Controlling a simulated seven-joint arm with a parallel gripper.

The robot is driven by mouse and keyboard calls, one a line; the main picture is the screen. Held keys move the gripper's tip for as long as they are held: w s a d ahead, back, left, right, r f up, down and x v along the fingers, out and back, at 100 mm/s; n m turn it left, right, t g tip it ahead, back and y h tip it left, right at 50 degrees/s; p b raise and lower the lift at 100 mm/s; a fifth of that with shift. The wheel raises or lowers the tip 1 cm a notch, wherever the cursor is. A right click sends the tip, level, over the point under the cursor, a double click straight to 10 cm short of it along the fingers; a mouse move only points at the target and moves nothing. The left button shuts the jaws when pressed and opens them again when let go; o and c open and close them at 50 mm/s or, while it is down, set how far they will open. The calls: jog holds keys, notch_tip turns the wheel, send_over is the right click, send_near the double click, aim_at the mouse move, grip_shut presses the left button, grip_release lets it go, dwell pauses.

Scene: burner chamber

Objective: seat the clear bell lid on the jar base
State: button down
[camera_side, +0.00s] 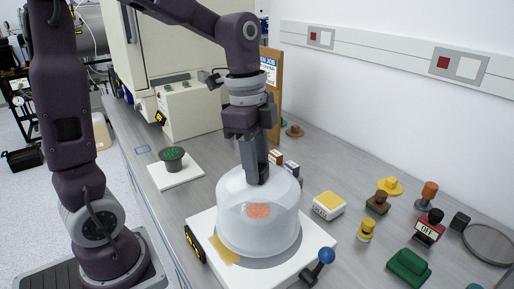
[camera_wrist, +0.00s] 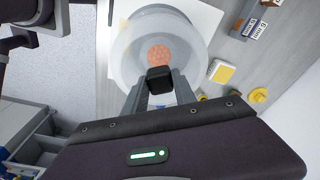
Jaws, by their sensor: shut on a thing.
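The clear bell lid (camera_side: 230,205) is a frosted dome over the white square board in the side view. It also shows in the wrist view (camera_wrist: 128,52). My gripper (camera_side: 257,178) is at the top of the lid, shut on its dark knob (camera_wrist: 160,80). The fingers hide most of the knob. The lid looks about upright. A round pinkish-orange patch (camera_side: 258,211) shows through it. The jar base (camera_side: 260,257) shows only as a pale band under the lid's lower edge. I cannot tell whether lid and base touch.
A blue-knobbed lever (camera_side: 326,256) stands at the board's front right corner. A yellow-topped box (camera_side: 328,204) and several small items stand to the right. A dark pot (camera_side: 173,159) on a white plate is at left. A wooden panel (camera_side: 271,85) stands behind my gripper.

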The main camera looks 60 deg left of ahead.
jog(key=shift+f, duration=1.3)
jog(key=c, duration=0.9)
grip_release()
jog(key=r, duration=0.4)
jog(key=s+r, duration=0.1)
jog(key=r, duration=0.2)
jog(key=shift+a, duration=0.35)
jog(key=s+n, duration=0.1)
jog(key=s, duration=0.1)
jog(key=s+n+t, duration=0.1)
jog(key=s+n, duration=0.1)
jog(key=s+r+n+t, duration=0.1)
jog(key=s+n, duration=0.1)
jog(key=shift+s+d+y, duration=0.15)
jog(key=shift+d+y, duration=0.2)
jog(key=shift+y, duration=0.05)
jog(key=s+n+t, duration=0.1)
jog(key=s+n, duration=0.1)
jog(key=s+f+n+t, duration=0.1)
jog(key=s+n, duration=0.1)
jog(key=s+f+n, duration=0.1)
jog(key=s+n, duration=0.2)
jog(key=shift+a+f+t, duration=0.1)
jog(key=shift+f+t, duration=0.1)
jog(key=shift+t, duration=0.2)
